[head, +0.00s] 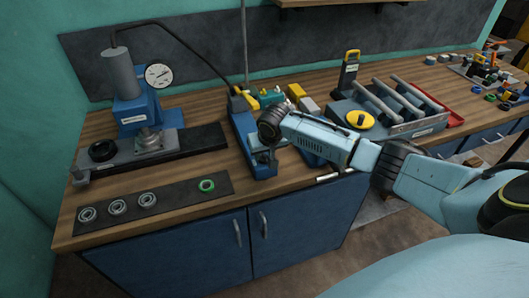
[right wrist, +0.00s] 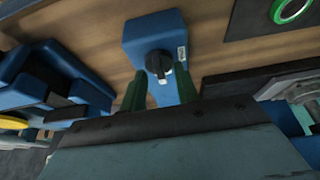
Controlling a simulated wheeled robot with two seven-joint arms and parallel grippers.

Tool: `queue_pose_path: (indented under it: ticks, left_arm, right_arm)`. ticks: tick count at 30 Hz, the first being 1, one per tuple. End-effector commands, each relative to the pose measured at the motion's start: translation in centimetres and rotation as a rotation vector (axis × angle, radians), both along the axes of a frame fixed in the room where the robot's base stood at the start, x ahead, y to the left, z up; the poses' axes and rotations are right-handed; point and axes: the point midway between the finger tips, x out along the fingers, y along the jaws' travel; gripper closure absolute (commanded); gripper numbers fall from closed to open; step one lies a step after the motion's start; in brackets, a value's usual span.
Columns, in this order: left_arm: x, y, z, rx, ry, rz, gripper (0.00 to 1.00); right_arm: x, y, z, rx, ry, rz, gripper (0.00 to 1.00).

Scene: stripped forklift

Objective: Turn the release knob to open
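The release knob (right wrist: 158,63) is a small dark round knob with a pale edge, on the end face of a blue pump block (right wrist: 160,35) in the right wrist view. A small white label sits beside it. In the head view the blue hand pump (head: 243,128) stands on the bench, and its knob is hard to make out near my gripper. My right gripper (right wrist: 160,82) is open; its two dark green fingers stand on either side of the knob, with gaps visible. I cannot tell how deep the fingertips reach. My left gripper is not in view.
A press with a cylinder (head: 121,74) and gauge (head: 159,76) stands left; a black hose runs from it to the pump. A dark mat (head: 170,197) holds several rings, one green. A grey fixture with a yellow disc (head: 360,120) stands right.

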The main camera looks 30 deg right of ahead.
Motion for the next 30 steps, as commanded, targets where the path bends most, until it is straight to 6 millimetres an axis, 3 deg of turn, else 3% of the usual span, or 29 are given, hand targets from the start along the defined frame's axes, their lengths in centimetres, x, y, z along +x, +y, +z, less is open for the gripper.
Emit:
queue_pose_path:
  ticks: [7, 14, 30]
  left_arm:
    - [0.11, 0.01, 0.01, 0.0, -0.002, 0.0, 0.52]
    - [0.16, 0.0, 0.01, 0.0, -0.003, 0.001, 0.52]
    - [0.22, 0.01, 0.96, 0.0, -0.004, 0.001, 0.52]
  right_arm:
    - [0.03, 0.01, -0.01, 0.0, -0.001, 0.0, 0.7]
    - [0.02, -0.01, 0.0, 0.0, 0.0, 0.0, 1.0]
    - [-0.02, -0.13, 0.16, 0.002, 0.001, 0.098, 1.0]
